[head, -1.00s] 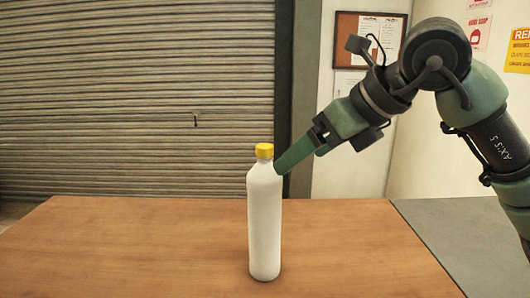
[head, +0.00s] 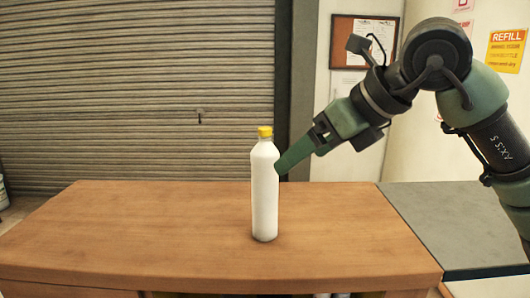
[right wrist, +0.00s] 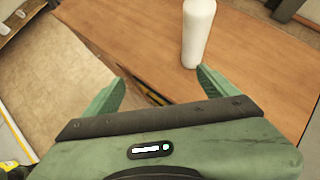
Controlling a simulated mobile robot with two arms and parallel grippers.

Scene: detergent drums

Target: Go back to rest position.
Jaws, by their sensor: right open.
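A white bottle (head: 265,195) with a yellow cap (head: 265,132) stands upright on the wooden table (head: 150,230) in the head view. My right gripper (head: 284,169) reaches in from the right, its green fingers overlapping or close to the bottle's upper right side in the picture. In the right wrist view, my right gripper (right wrist: 161,77) has its fingers spread with nothing between them. The bottle (right wrist: 197,40) stands beyond the right fingertip there, its top cut off; a gap or contact cannot be told. My left gripper is not in view.
A grey surface (head: 450,215) adjoins the table on the right. A roller shutter (head: 130,90) stands behind. A white container (head: 2,190) shows at the far left edge. The table around the bottle is clear.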

